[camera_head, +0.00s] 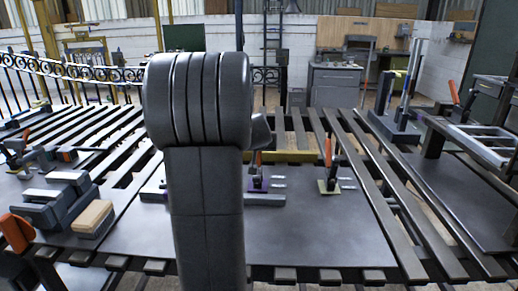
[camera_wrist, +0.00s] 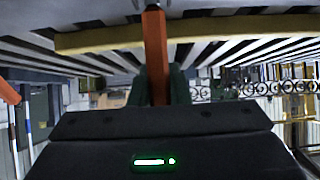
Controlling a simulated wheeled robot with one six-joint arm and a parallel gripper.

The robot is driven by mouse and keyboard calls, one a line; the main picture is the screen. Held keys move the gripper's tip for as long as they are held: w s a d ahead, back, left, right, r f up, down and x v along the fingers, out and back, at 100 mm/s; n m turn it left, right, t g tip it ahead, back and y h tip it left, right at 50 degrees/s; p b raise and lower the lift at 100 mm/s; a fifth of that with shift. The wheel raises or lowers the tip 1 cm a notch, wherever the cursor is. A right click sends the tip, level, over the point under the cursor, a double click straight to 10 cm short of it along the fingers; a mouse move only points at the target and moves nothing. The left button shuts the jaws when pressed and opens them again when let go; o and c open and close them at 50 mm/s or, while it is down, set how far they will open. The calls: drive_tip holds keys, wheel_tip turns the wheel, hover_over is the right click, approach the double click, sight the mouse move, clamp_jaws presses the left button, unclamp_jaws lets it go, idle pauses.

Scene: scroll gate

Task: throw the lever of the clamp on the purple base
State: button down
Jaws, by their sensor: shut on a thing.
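The clamp's purple base (camera_head: 257,184) sits on the dark plate in the middle of the table, partly hidden behind my arm. Its lever (camera_head: 258,158) stands upright above it, only a sliver showing in the head view. In the wrist view an orange lever handle (camera_wrist: 154,40) runs down between the two fingers of my gripper (camera_wrist: 157,92), which is shut on it. In the head view my arm hides most of the gripper, just above the purple base. The clamp's jaw end is hard to make out.
A second clamp on a yellow-green base (camera_head: 328,187), with an upright orange lever (camera_head: 328,150), stands close to the right. A grey block-like fixture (camera_head: 60,200) and a tan block (camera_head: 92,218) lie at the left. The front right of the dark plate (camera_head: 320,240) is clear.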

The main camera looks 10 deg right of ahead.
drive_tip(key=c, duration=1.4)
unclamp_jaws()
drive_tip(key=shift+o, duration=0.2)
drive_tip(key=v, duration=1.4)
drive_tip(key=shift+p, duration=0.3)
